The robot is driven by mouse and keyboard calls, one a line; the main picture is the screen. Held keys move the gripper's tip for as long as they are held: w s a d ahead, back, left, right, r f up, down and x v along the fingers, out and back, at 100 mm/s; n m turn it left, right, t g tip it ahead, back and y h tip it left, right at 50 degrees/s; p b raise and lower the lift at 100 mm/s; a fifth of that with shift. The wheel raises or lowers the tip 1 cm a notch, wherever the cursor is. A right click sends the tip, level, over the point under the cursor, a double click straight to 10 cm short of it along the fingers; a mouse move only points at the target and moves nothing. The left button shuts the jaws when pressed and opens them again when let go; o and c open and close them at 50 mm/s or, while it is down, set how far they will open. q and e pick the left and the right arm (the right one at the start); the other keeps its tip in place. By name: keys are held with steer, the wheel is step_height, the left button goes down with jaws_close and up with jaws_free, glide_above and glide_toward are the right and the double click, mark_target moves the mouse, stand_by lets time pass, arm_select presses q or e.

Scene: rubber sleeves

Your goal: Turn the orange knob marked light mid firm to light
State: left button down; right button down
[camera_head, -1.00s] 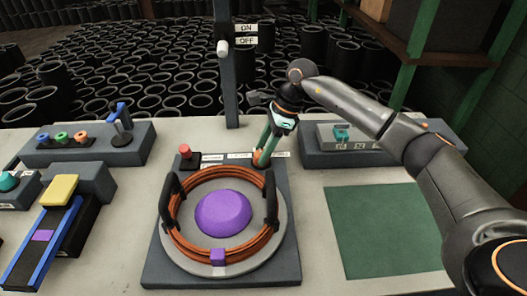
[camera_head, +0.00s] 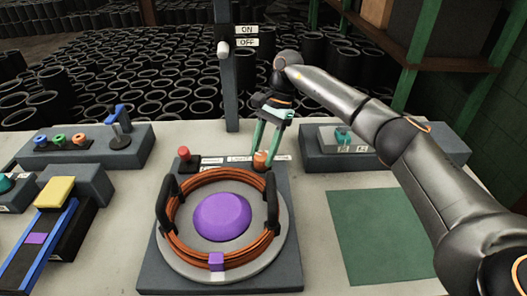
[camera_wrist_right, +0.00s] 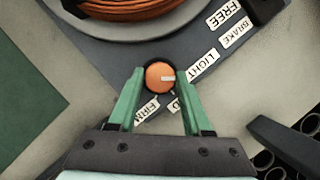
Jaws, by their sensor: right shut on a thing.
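The orange knob (camera_head: 261,157) is at the back right of the dark turntable base, and it also shows in the wrist view (camera_wrist_right: 157,70). Its white pointer line points right in the wrist view, toward the near end of the LIGHT label (camera_wrist_right: 201,67). The FIRM label (camera_wrist_right: 146,108) and the MID label (camera_wrist_right: 175,104) are partly hidden by the fingers. My right gripper (camera_wrist_right: 160,77) is shut on the knob, with one green finger on each side. My left gripper is not in view.
A red button (camera_head: 184,153) stands left of the knob. In front is a round plate with a copper coil (camera_head: 178,243) and a purple dome (camera_head: 222,217). FREE (camera_wrist_right: 222,15) and BRAKE (camera_wrist_right: 235,33) labels lie nearby. A green mat (camera_head: 380,235) lies at right, clear.

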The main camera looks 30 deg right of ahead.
stand_by(0.5)
steer(key=shift+c, duration=1.7)
jaws_free()
steer(key=p+v, duration=0.1)
steer(key=v, duration=1.1)
steer(key=shift+r, duration=0.25)
steer(key=shift+w, duration=0.1)
